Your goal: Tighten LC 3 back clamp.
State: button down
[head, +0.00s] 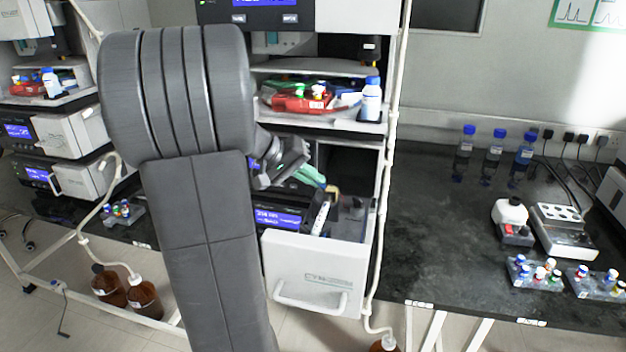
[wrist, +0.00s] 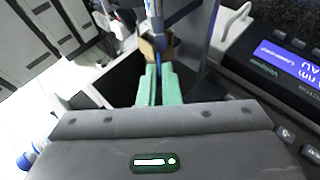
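My gripper (wrist: 158,70) has two pale green fingers. In the wrist view their tips are at a brown fitting, which looks like the clamp (wrist: 146,48), on the end of a pale column (wrist: 153,10). A narrow gap with a thin blue strip shows between the fingers. I cannot tell whether they grip the fitting or only meet it. In the head view my gripper (head: 318,181) reaches into an open drawer of the middle stack, with its tips at the brown fitting (head: 332,190). No label reading LC 3 is legible.
The open drawer front (head: 315,270) with its handle sticks out below my gripper. A tray of bottles (head: 310,98) stands on the shelf above. White tubing (head: 385,200) runs down the stack's right side. The dark bench (head: 430,240) to the right has free room.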

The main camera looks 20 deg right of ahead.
jog(key=c, duration=1.6)
grip_release()
jog(key=v, duration=1.3)
jog(key=shift+a+r, duration=0.2)
jog(key=shift+a, duration=0.05)
jog(key=x, duration=1.3)
jog(key=shift+d+f, duration=0.15)
jog(key=shift+d, duration=0.2)
